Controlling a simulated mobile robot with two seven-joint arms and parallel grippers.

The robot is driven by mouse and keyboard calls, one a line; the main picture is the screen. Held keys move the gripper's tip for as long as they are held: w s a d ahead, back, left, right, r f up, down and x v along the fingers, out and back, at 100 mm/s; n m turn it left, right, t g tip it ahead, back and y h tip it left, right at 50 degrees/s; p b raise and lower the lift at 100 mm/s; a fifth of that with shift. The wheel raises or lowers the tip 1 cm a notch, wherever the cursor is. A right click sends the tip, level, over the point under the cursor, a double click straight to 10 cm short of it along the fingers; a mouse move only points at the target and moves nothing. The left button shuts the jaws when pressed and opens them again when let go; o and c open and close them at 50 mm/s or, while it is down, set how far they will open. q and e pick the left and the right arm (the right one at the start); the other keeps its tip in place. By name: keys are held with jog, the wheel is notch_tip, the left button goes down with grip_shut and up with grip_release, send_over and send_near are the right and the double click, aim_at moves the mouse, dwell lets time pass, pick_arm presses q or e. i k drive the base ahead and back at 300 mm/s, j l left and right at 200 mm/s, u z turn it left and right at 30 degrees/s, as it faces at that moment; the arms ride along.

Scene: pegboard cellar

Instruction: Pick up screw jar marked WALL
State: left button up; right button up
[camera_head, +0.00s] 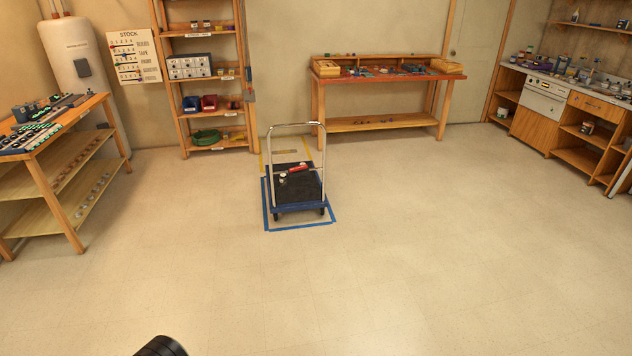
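I cannot pick out a screw jar marked WALL; any labels on small items are too small to read from here. Several small items stand on the wooden table at the left (62,125), on the workbench at the back (340,77) and on the counter at the right (548,71). Any of these could include jars, but I cannot tell. Neither of my grippers is in view. Only a dark rounded part, probably of my own arm, shows at the bottom edge.
A platform trolley (298,207) with a red item on it stands mid-room inside blue floor tape. A wooden shelf rack (180,120) with bins stands behind it. A white tank (75,50) and a STOCK board (134,57) are at the left. The foreground floor is clear.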

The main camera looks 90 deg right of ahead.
aim_at(282, 176)
jog(key=z, duration=2.75)
jog(key=u, duration=0.35)
jog(key=i+u, duration=0.15)
jog(key=i, duration=1.3)
jog(key=i+z, duration=0.1)
jog(key=i, duration=1.5)
jog(key=i+u, duration=0.3)
jog(key=i, duration=0.45)
jog(key=i+l+u, duration=0.1)
jog(key=i+u, duration=0.2)
jog(key=i, duration=0.45)
jog(key=i+z, duration=0.2)
jog(key=i, duration=0.3)
jog(key=i+j+z, duration=0.2)
jog(key=i, duration=0.3)
jog(key=i+z, duration=0.2)
jog(key=i, duration=0.3)
jog(key=i+l+z, duration=0.1)
jog(key=i+z, duration=0.2)
jog(key=z, duration=0.15)
jog(key=i+z, duration=0.45)
jog(key=i+j+z, duration=0.1)
jog(key=i+z, duration=0.15)
jog(key=z, duration=0.25)
